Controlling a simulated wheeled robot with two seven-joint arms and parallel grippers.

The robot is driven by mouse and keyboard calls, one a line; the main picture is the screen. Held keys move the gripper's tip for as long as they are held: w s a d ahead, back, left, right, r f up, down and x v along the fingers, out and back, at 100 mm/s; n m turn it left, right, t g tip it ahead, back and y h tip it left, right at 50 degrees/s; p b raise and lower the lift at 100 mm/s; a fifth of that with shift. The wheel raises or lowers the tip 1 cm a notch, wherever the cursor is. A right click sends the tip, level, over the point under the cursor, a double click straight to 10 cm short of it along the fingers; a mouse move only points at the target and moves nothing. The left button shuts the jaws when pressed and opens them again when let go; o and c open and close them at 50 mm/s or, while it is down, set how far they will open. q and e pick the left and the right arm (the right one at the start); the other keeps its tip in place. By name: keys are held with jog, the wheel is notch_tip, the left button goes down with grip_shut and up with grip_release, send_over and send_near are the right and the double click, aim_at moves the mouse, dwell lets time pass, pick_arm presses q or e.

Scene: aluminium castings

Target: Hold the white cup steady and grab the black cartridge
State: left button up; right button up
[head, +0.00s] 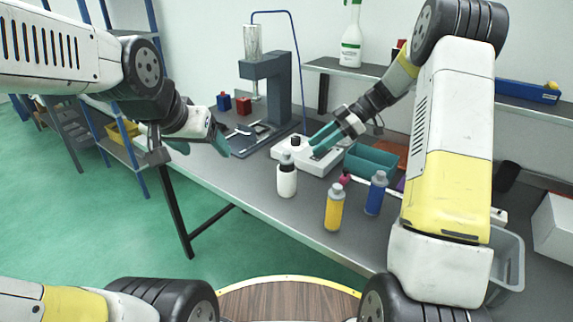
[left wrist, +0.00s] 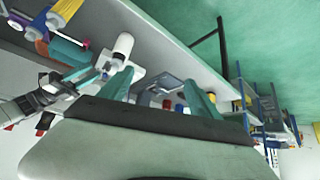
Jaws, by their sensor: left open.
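A yellow bottle (head: 334,208) and a blue bottle (head: 375,193) stand at the front right. A teal bin (head: 371,161) sits behind them. A grey press (head: 270,88) stands at the back, with red and blue blocks beside it. The table's left front is clear.

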pick_arm(q)
jog(key=w+a+f+m+t, duration=0.2)
jog(key=w+f+m, duration=0.15)
jog(key=w, duration=0.65)
jog(key=m+g+h, duration=0.1)
jog(key=m+h, duration=0.5)
jog(key=h, duration=0.3)
send_near(280, 182)
jog(key=x, duration=0.7)
jog(key=shift+w+f, duration=0.15)
jog(key=shift+w, duration=0.35)
jog(key=shift+w+d+f+g, duration=0.15)
jog(key=shift+d+f+g, duration=0.2)
jog(key=shift+d, duration=0.25)
jog(key=shift+h, duration=0.3)
jog(key=x, duration=0.7)
jog(key=shift+w, duration=0.1)
jog(key=shift+r, duration=0.1)
jog(key=c, duration=1.5)
